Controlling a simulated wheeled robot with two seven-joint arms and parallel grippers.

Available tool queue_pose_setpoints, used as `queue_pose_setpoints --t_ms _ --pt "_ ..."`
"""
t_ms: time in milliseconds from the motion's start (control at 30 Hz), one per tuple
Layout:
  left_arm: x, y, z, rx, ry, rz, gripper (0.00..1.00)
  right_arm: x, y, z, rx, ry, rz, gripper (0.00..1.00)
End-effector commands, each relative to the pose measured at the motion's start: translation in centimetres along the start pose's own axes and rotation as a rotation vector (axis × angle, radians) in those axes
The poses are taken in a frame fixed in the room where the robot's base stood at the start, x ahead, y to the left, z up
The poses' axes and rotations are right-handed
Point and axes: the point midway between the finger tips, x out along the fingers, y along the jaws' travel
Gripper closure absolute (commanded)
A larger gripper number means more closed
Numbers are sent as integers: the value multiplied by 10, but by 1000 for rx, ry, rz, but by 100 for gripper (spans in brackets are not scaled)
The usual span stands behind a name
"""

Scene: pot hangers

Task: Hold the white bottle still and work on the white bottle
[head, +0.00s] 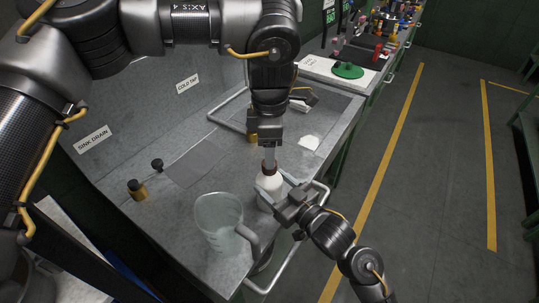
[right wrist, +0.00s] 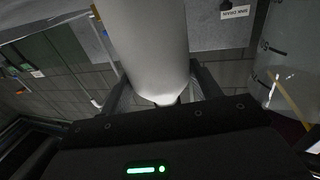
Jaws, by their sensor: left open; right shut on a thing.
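The white bottle (head: 268,190) with its brown cap (head: 269,169) stands upright on the grey metal counter (head: 170,215). My right gripper (head: 272,184) is shut on the bottle's body from the right, one finger on each side. The right wrist view shows the white bottle (right wrist: 152,45) between the two dark fingers (right wrist: 155,95). My left gripper (head: 269,156) points straight down from above, its fingertips at the cap. It is open, and I cannot tell whether the fingers touch the cap.
A clear jug (head: 220,218) stands close left of the bottle. A brass-coloured fitting (head: 137,190) and a black knob (head: 157,165) lie further left. A metal rail (head: 290,245) runs along the counter's front edge. A green funnel-like object (head: 347,71) sits at the back right.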

Motion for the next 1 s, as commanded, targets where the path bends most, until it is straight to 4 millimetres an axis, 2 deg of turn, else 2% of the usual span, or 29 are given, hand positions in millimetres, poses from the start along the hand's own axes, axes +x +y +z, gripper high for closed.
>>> queue_pose_setpoints --t_ms 233,500,633,833,1000 --pt "-8 0 0 72 1 2 46 0 0 -1 0 1 0 100" --pt "-31 0 0 457 2 4 46 0 0 0 0 1 0 100" --pt "-36 0 0 566 2 2 46 0 0 0 0 1 0 100" --pt "-35 -1 0 598 0 -2 46 0 0 0 0 1 0 100" --pt "-16 -1 0 597 1 -5 46 0 0 0 0 1 0 100"
